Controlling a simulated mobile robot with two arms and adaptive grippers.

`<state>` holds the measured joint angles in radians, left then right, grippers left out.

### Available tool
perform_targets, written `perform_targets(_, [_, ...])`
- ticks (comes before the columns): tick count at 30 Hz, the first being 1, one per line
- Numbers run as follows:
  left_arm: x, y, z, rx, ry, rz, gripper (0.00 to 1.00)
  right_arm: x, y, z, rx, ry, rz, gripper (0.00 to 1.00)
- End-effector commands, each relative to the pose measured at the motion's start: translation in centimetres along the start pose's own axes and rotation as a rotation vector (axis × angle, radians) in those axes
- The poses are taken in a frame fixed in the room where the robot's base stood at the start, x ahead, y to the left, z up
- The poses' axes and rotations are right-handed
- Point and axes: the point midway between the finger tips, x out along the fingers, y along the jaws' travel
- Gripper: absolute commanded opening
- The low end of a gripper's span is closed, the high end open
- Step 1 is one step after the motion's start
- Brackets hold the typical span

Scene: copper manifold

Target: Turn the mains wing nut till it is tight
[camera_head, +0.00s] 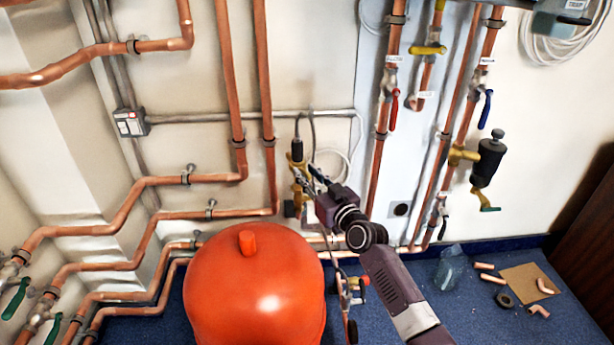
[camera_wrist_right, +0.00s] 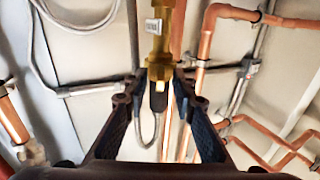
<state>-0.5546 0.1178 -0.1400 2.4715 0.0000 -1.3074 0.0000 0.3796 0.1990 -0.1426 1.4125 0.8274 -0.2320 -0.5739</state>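The brass mains fitting (camera_head: 297,172) stands upright on the wall at the picture's centre, with a black cylindrical part at its upper end. In the right wrist view the brass body (camera_wrist_right: 162,47) carries a white label, and a bright brass crosspiece, seemingly the wing nut (camera_wrist_right: 160,88), sits beside the black part. My right gripper (camera_head: 309,178) is at the fitting. Its two dark fingers (camera_wrist_right: 159,80) are spread on either side of the crosspiece. I cannot tell whether they touch it. My left gripper is not in view.
A large red tank (camera_head: 255,285) stands in front, below the fitting. Copper pipes (camera_head: 232,90) run along the wall. Valves with red (camera_head: 393,110) and blue (camera_head: 486,108) handles are to the right. Loose copper elbows (camera_head: 538,311) and cardboard (camera_head: 527,284) lie on the blue floor.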

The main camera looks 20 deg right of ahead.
Motion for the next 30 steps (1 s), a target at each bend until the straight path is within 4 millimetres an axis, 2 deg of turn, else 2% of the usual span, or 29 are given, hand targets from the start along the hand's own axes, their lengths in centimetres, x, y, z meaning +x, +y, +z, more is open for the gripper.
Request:
perform_targets(10, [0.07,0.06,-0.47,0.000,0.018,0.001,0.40,0.24,-0.02,-0.04,0.000,0.000,0.000,0.24])
perform_targets(17, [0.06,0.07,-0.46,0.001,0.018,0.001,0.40,0.23,0.00,-0.02,0.000,0.000,0.000,0.00])
perform_targets(30, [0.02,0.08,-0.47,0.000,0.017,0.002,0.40,0.24,0.02,-0.03,0.000,0.000,0.001,0.00])
